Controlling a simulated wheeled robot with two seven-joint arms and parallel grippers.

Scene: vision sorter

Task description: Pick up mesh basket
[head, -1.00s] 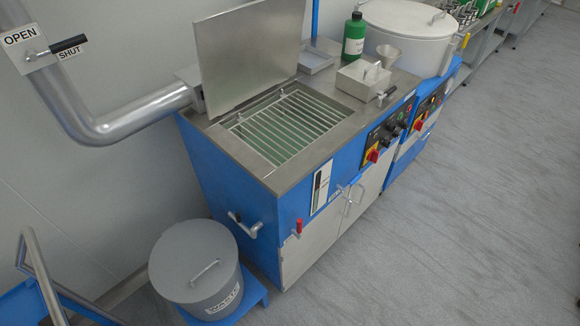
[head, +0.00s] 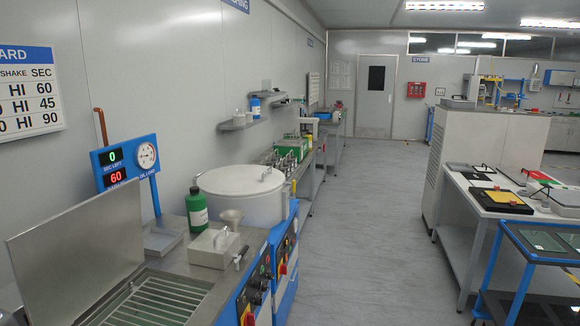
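I cannot make out a mesh basket for certain in the head view. The nearest machine is a steel-topped tank with its lid (head: 78,252) raised and a slatted grid (head: 150,300) in its opening, cut by the bottom edge. Neither of my grippers shows in this view.
A blue trolley (head: 540,252) and a work table (head: 485,205) are at right. The grey floor (head: 365,220) between is clear.

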